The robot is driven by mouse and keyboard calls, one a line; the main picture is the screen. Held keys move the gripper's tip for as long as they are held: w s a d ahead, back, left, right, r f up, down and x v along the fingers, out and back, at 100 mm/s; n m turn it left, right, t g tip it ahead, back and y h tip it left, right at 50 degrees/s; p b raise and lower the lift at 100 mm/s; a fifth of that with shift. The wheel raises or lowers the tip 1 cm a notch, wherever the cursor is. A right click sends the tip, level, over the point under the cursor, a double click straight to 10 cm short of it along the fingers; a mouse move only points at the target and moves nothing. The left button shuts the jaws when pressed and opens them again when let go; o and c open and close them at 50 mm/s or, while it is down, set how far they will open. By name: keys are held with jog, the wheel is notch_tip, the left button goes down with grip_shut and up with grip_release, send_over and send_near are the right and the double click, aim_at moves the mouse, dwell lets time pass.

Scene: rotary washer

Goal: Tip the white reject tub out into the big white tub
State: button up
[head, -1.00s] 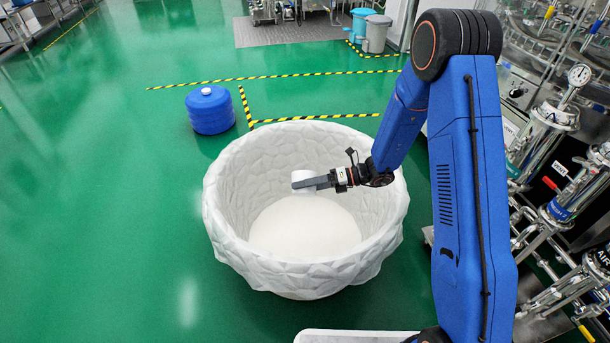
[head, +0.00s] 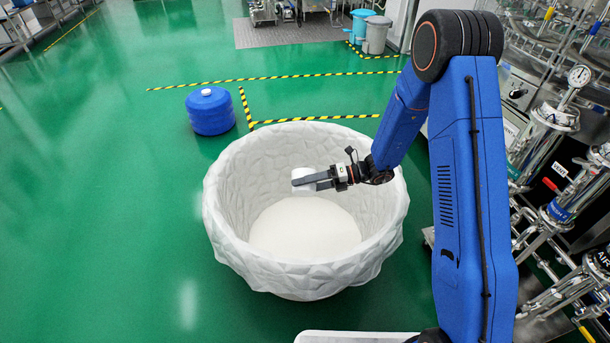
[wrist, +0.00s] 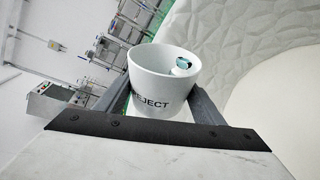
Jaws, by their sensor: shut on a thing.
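The white reject tub (wrist: 150,98), lettered "EJECT" where it shows, sits between the two fingers of my gripper (wrist: 160,98) in the wrist view. A small teal and dark thing and a white round piece (wrist: 183,65) show inside it. In the head view my gripper (head: 312,182) is shut on the reject tub (head: 303,175), held over the inside of the big white tub (head: 312,272), tilted. The big tub has a crumpled-looking wall and a smooth pale floor with nothing seen on it. Its wall also shows in the wrist view (wrist: 220,35).
A blue drum (head: 210,112) stands on the green floor behind and left of the big tub. Pipes and a gauge line the right side (head: 555,130). Two bins (head: 372,32) stand at the back. The floor at left is clear.

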aim_at(293, 177)
jog(key=shift+w+r+m, duration=0.15)
jog(key=shift+r+m, duration=0.25)
jog(key=shift+m, duration=0.1)
dwell(0.3)
jog(key=shift+w+r+m+g+b, duration=0.25)
jog(key=shift+w+m, duration=0.1)
jog(key=shift+w, duration=0.15)
jog(key=shift+w+r+m+g+b, duration=0.15)
jog(key=shift+w+m+b, duration=0.15)
jog(key=shift+w, duration=0.2)
jog(key=shift+w+r+m+g+y+b, duration=0.3)
jog(key=shift+w+r+m+b, duration=0.15)
jog(key=shift+m, duration=0.5)
dwell(0.8)
jog(key=shift+w+r+m+g+y+b, duration=0.15)
jog(key=shift+w+r+m+g+b, duration=0.15)
jog(key=shift+m, duration=0.4)
jog(key=shift+w+r+m+g+y+b, duration=0.2)
jog(key=shift+w+r+m+b, duration=0.15)
jog(key=shift+m, duration=0.35)
dwell(0.6)
jog(key=n, duration=0.1)
jog(key=s+f+n, duration=0.1)
jog(key=shift+s+n+t, duration=0.15)
jog(key=shift+n+t, duration=0.15)
jog(key=shift+s+f+n, duration=0.15)
jog(key=shift+n, duration=0.15)
